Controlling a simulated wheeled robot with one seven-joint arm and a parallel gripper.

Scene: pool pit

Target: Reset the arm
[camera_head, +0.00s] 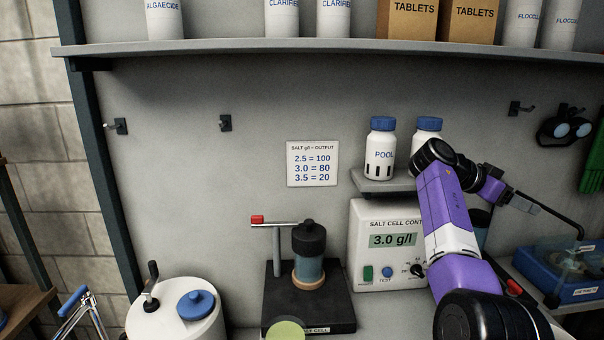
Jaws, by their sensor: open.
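My purple and black arm rises from the bottom right corner and bends at a black joint in front of the white bottles on the small shelf. Past that joint, its purple outer part turns right and away from me. My gripper's fingers cannot be made out, so I see nothing held. The arm covers the right part of the salt cell controller (380,274), which reads 3.0 g/l.
The cell stand (336,308) holds a clear cylinder (309,268) left of the controller. A blue tray (546,281) lies right of my arm. A long shelf (250,48) with bottles and boxes runs above.

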